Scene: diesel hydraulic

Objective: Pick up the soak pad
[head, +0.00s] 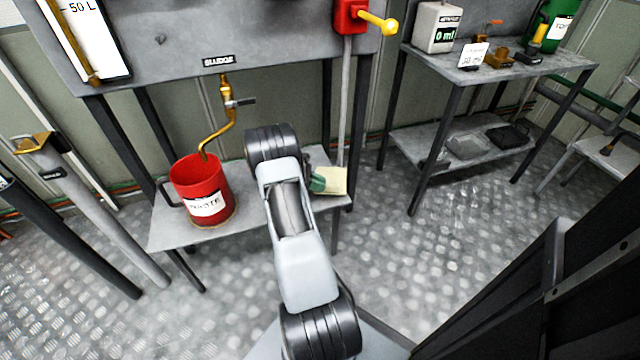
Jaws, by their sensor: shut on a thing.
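The soak pad (332,181) is a pale yellow, flat square at the right end of the low grey bench (240,226). My arm reaches forward over the bench and hides part of it. My gripper (317,183) shows only in part, as a dark green piece beside the arm at the pad's left edge. It is shut on the soak pad. The arm hides the rest of the gripper, and I cannot tell whether the pad touches the bench top.
A red waste bucket (202,190) stands on the bench left of my arm, under a brass sludge tap (229,100). A red box with a yellow lever (365,18) is above the pad. A grey table (480,70) with containers stands at right. Open floor lies between.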

